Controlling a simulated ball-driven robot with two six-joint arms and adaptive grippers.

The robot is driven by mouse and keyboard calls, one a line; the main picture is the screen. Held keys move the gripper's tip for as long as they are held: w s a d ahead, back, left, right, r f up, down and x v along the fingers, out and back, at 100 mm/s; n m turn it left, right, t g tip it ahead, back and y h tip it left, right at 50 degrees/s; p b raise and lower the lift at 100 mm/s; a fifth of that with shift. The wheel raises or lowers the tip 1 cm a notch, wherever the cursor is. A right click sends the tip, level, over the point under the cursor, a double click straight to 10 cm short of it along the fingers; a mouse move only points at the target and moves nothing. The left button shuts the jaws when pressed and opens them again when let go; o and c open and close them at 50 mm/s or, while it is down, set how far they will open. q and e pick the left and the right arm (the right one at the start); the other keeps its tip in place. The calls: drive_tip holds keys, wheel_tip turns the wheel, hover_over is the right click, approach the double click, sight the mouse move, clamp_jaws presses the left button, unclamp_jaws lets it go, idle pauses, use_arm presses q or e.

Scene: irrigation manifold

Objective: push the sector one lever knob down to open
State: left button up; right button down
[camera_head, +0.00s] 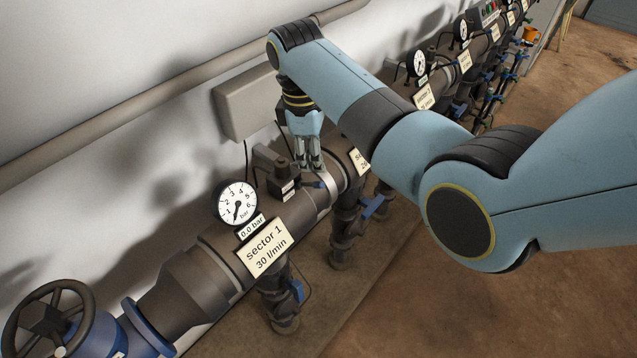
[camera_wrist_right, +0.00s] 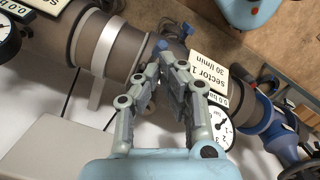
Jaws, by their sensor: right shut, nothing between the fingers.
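The sector 1 sign (camera_head: 265,248) reads 30 l/min and is mounted on the dark manifold pipe; it also shows in the wrist view (camera_wrist_right: 207,72). Behind it stands a dark valve block (camera_head: 283,179) with small white labels. A small blue lever knob (camera_head: 318,184) sticks out to the right of this block. In the wrist view a blue knob (camera_wrist_right: 160,45) shows just beyond the fingertips. My right gripper (camera_head: 316,165) is shut and empty, pointing down just above the knob; I cannot tell whether they touch. My left gripper is out of view.
A round pressure gauge (camera_head: 237,203) marked 0.0 bar stands left of the block. A grey wall box (camera_head: 240,103) is behind my right gripper. Blue valve handles (camera_head: 297,290) sit on the lower outlets. A dark handwheel (camera_head: 45,320) is at lower left.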

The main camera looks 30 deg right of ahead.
sight(314, 184)
drive_tip(key=shift+s+d+f+b, duration=0.15)
drive_tip(key=shift+f+b, duration=0.3)
drive_tip(key=shift+f, duration=1.5)
drive_tip(key=shift+f+b, duration=1.3)
drive_tip(key=shift+f, duration=1)
drive_tip(key=shift+r, duration=0.2)
drive_tip(key=shift+w+a+r, duration=0.25)
drive_tip(key=shift+w+a, duration=0.3)
drive_tip(key=shift+a, duration=0.05)
drive_tip(key=shift+w+a+r, duration=0.2)
drive_tip(key=shift+w+a, duration=0.3)
drive_tip(key=shift+a, duration=0.1)
drive_tip(key=shift+d+r, duration=0.1)
wheel_tip(314, 184, up, 12)
drive_tip(key=a, duration=0.1)
drive_tip(key=shift+w, duration=0.35)
